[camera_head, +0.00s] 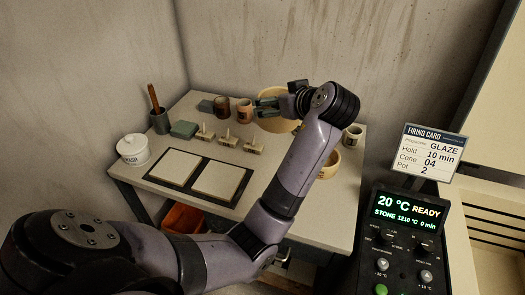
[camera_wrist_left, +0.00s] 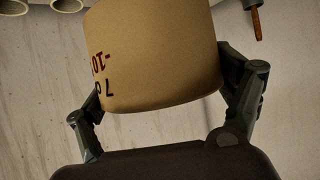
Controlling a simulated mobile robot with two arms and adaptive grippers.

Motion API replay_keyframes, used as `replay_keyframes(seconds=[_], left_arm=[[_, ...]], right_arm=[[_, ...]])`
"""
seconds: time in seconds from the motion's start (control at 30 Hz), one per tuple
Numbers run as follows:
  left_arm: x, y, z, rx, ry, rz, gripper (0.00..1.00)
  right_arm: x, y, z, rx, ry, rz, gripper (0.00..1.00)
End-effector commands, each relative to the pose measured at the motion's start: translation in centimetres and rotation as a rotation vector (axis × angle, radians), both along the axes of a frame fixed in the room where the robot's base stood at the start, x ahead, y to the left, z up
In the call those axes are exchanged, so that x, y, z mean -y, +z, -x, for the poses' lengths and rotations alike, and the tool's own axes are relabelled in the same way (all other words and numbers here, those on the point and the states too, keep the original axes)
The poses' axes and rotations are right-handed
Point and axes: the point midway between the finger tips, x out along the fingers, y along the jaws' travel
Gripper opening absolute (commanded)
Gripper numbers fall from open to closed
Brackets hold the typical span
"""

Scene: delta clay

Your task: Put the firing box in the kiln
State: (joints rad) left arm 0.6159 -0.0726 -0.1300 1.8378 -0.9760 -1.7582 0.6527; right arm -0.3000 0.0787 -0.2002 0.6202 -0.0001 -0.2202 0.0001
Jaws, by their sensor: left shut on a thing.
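The firing box appears to be the tan, round-walled vessel (camera_wrist_left: 155,55) with red and dark lettering, large in the left wrist view. My left gripper (camera_wrist_left: 165,95) has a finger on each side of it and is shut on it. In the head view my left gripper (camera_head: 268,106) is over the back of the table, with the tan vessel (camera_head: 274,125) partly hidden behind it. My right gripper is not in view.
A firing card (camera_head: 433,152) stands above the panel. A cream slatted body (camera_head: 495,215) is at far right.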

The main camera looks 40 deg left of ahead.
Motion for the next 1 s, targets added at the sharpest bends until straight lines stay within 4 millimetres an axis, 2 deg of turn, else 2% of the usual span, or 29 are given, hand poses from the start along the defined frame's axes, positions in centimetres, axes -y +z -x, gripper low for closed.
replay_keyframes(seconds=[0.1,0.4,0.5,0.67,0.9,1.0], left_arm=[[-0.1,-3.3,0.1,-0.009,-0.002,-0.005,0.51],[-0.1,-10.8,0.1,-0.004,-0.002,-0.005,0.51],[0.0,-12.4,0.1,-0.002,-0.003,-0.004,0.51],[0.0,-13.6,0.0,0.0,-0.004,-0.002,0.51],[0.0,-17.0,0.0,-0.002,-0.004,-0.003,0.51],[0.0,-17.6,0.0,0.001,-0.004,-0.002,0.51]], right_arm=[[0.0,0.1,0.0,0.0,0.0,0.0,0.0],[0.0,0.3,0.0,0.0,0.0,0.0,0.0],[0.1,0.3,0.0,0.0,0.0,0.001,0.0],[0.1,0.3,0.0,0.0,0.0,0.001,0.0],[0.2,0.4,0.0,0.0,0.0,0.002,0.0],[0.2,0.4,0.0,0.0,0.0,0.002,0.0]])
